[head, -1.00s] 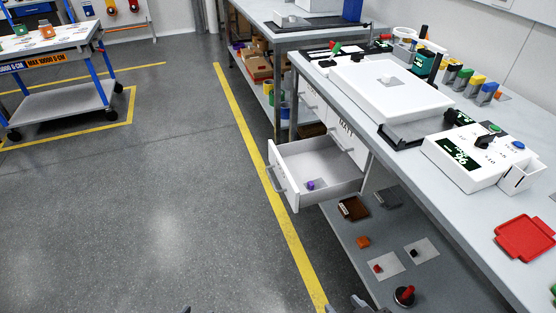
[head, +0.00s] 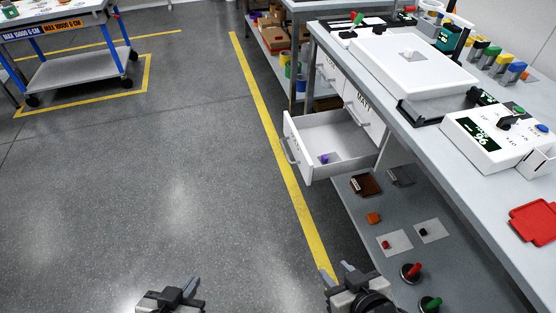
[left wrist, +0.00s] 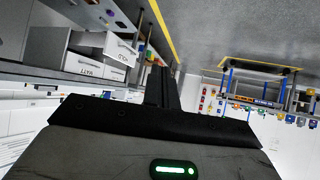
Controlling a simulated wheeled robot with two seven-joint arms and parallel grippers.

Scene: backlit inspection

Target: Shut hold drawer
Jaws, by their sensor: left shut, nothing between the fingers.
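A white drawer (head: 335,137) under the workbench stands pulled out, with a small purple object (head: 324,159) inside. Its front with a grey handle (head: 290,151) faces the aisle; its label is not readable in the head view. In the left wrist view, which is upside down, one drawer front carries MATT (left wrist: 88,70) and another a label that seems to read HOLD (left wrist: 123,57). My left gripper (head: 192,288) is shut and empty, low over the floor, well short of the drawer. My right gripper (head: 338,270) looks open and empty, below the drawer in the picture, apart from it.
The workbench (head: 440,160) runs along the right with devices and a red tray (head: 535,222) on top. A lower shelf (head: 400,220) holds small parts and red and green knobs. Open floor (head: 180,190) lies left of the yellow line (head: 285,160). A blue cart (head: 75,60) stands far left.

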